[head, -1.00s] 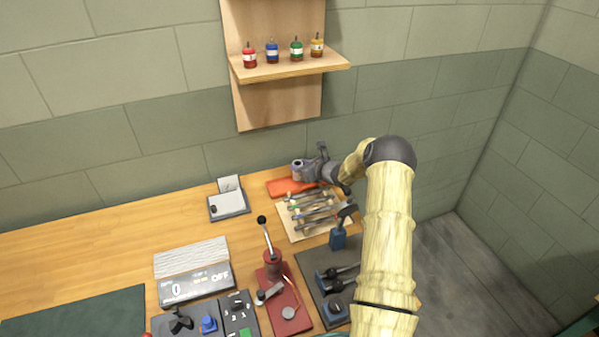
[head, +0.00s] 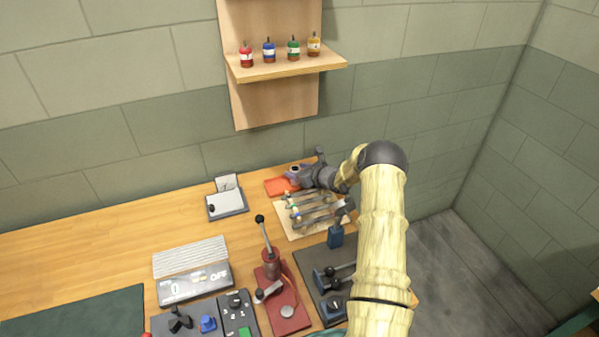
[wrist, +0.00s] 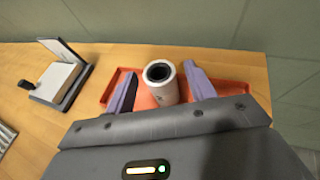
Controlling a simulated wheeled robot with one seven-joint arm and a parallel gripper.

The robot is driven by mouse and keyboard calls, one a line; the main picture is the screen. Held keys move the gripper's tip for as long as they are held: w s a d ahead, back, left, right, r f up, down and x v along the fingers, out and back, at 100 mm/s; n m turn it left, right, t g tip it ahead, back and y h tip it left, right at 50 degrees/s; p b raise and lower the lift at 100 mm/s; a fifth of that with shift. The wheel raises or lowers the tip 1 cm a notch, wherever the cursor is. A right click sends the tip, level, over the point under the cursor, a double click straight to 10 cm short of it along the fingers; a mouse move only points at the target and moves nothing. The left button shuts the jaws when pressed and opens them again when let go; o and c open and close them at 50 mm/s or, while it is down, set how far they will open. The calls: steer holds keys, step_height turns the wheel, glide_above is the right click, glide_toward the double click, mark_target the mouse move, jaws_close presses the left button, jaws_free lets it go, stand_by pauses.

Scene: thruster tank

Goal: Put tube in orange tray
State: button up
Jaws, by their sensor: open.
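The orange tray (head: 275,188) lies at the back of the wooden bench, near the wall; in the wrist view its rim (wrist: 235,87) shows on both sides of my gripper. The tube (wrist: 163,92) is pale, with a dark round opening facing the wrist camera. It stands between the two purple fingers of my gripper (wrist: 160,76), over the tray's area. The fingers are open, with a visible gap on the tube's left side. The tube's lower end is hidden, so its contact with the tray floor cannot be seen. In the head view my gripper (head: 293,175) is low at the tray.
A board with several tools (head: 287,222) lies just in front of the tray. A small notepad stand (head: 226,203) is to the left. A red lever device (head: 270,265) stands nearer. A wooden shelf (head: 285,69) with small bottles hangs above.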

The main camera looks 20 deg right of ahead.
steer(key=shift+r, duration=0.2)
steer(key=shift+s+d, duration=0.15)
steer(key=shift+s, duration=0.05)
steer(key=b+v, duration=0.2)
steer(key=v, duration=0.9)
steer(key=shift+s+b, duration=0.25)
steer(key=shift+b, duration=0.05)
